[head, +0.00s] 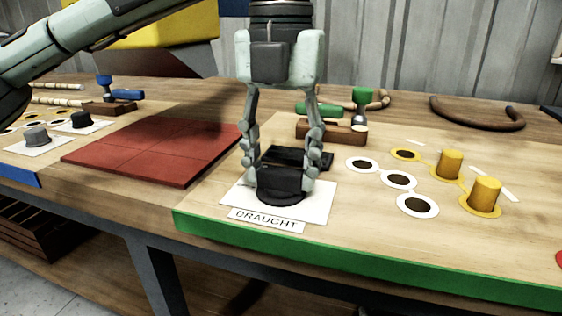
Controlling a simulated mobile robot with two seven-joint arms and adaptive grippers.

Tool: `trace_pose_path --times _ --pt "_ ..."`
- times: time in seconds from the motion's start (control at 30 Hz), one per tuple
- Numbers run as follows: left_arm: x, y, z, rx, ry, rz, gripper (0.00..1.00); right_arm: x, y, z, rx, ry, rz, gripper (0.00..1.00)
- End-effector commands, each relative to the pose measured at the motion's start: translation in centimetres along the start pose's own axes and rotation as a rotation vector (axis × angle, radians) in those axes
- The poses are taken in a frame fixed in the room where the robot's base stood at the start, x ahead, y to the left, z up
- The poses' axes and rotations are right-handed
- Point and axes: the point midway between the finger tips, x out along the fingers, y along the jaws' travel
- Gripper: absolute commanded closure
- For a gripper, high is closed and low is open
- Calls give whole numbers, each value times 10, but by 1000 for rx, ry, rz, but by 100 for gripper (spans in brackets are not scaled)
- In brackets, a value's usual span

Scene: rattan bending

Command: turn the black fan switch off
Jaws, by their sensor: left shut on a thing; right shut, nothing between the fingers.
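The black fan switch (280,179) sits on a white plate (318,205) labelled "DRAUGHT", near the green front edge of the table. It has a dark round base and a blocky top. My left gripper (281,178) points down over it from above, one finger on each side, and is shut on the switch. The fingers hide parts of its sides. A flat black piece (320,160) shows just behind it; I cannot tell whether it belongs to the switch. My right gripper is not in view.
A red mat (150,150) lies to the left. A black knob (82,120) and a grey knob (36,135) sit beyond it. Yellow pegs (485,192) and ringed holes (418,205) are to the right. A green-handled tool (361,105) and bent rattan (478,118) lie behind.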

Motion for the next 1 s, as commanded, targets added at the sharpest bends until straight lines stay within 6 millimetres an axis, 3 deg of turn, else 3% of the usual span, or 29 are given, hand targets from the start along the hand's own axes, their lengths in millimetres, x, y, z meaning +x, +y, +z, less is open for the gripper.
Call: trace_pose_path --times 0.17,0.2,0.37,0.73,1.0 --pt "-1 0 0 -1 -1 0 79 0 0 0 0 0 0 100" --pt "-1 0 0 -1 -1 0 48 0 0 0 0 0 0 100" --pt "0 0 0 -1 -1 0 29 0 0 0 0 -1 1 100" --pt "-5 0 0 0 -1 0 29 0 0 0 -1 -1 -1 100" --pt "-54 0 0 -1 -4 -1 29 0 0 0 -1 -1 0 100"
